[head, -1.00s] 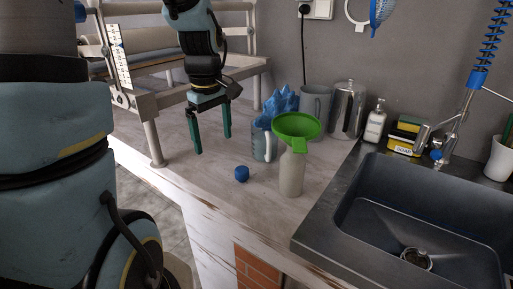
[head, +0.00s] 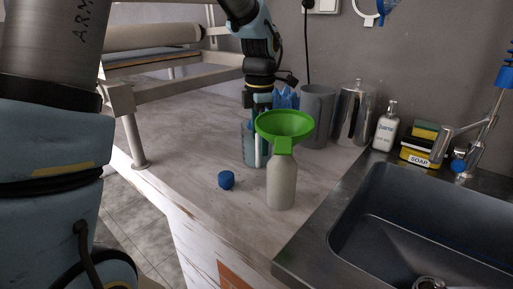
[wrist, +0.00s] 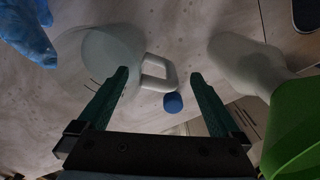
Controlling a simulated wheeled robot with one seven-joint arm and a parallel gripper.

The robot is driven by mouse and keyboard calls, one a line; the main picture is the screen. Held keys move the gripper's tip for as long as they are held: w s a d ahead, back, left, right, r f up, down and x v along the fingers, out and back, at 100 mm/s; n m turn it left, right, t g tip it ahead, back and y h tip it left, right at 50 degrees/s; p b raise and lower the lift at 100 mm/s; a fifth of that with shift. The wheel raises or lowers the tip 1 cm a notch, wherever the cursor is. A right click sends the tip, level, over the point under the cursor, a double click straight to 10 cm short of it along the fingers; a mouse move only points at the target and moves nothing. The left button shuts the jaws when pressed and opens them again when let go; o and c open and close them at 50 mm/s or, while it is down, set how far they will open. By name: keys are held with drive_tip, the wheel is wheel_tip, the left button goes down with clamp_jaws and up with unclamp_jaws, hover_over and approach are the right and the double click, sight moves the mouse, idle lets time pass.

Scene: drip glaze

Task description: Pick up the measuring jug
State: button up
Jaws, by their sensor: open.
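The measuring jug (head: 248,146) is a translucent, pale grey-blue vessel on the counter, partly hidden behind the green funnel (head: 285,125) on a pale bottle (head: 281,182). In the wrist view the jug (wrist: 108,52) is at the upper left, with its white loop handle (wrist: 168,82) pointing right. My gripper (wrist: 159,76) is open. Its dark green fingers frame the handle in that view, and the left fingertip overlaps the jug's body. I cannot tell the height gap to the handle. In the head view, my gripper is above the jug, its fingers partly hidden by the funnel.
A blue cap (head: 227,180) lies in front of the jug. A crumpled blue item (head: 286,98), a grey pitcher (head: 318,112) and a metal canister (head: 354,116) stand close behind. The sink (head: 420,215) is at right. A shelf frame (head: 135,120) stands at left; counter between is clear.

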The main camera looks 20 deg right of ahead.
sight(257, 159)
drive_tip(key=shift+w+a+f+p, duration=0.15)
drive_tip(key=shift+f+p, duration=0.3)
drive_tip(key=shift+f, duration=1.3)
drive_tip(key=shift+w+a+f+p, duration=0.15)
drive_tip(key=shift+f+p, duration=0.3)
drive_tip(key=shift+f, duration=1.3)
drive_tip(key=shift+s, duration=0.1)
drive_tip(key=shift+c, duration=0.2)
clamp_jaws()
